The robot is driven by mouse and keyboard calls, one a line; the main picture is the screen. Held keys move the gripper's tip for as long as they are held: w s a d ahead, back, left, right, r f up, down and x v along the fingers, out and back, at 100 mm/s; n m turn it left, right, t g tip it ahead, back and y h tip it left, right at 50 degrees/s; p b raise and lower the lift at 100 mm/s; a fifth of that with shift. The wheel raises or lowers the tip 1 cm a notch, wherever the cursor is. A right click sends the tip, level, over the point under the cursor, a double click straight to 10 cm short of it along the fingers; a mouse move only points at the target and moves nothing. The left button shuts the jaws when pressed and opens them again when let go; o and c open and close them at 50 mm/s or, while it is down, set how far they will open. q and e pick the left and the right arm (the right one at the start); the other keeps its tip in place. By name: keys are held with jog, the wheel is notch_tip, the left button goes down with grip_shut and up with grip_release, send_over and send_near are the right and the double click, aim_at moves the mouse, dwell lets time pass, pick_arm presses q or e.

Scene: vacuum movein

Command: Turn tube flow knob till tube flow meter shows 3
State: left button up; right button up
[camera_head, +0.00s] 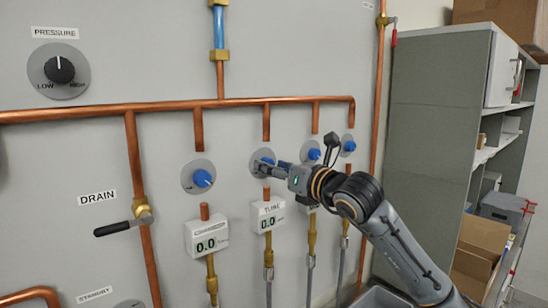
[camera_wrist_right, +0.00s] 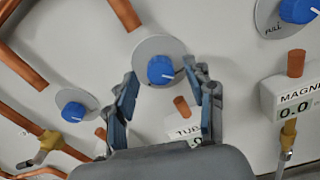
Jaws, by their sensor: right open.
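The tube flow knob (camera_head: 267,159) is a blue dial on a grey round plate on the wall panel, partly hidden by my right gripper (camera_head: 268,168). The tube flow meter (camera_head: 269,217) below it is a white box that reads 0.0. In the wrist view, the tube knob (camera_wrist_right: 161,70) lies between the tips of my open right gripper (camera_wrist_right: 163,78), with gaps visible on both sides. The TUBE label (camera_wrist_right: 183,134) there is partly covered by a finger. My left gripper is not in view.
A similar blue knob (camera_head: 202,178) and meter (camera_head: 207,238) stand to the left, and other blue knobs (camera_head: 314,154) to the right. Copper pipes (camera_head: 170,106) run across the panel. A black-handled drain valve (camera_head: 125,226) sticks out at left. Grey shelving (camera_head: 430,130) stands at right.

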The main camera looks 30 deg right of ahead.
jog(key=shift+w+f, duration=0.1)
jog(key=shift+w, duration=0.15)
jog(key=shift+c, duration=0.2)
grip_shut()
jog(key=shift+n+b, duration=4.35)
jog(key=shift+n, duration=4.55)
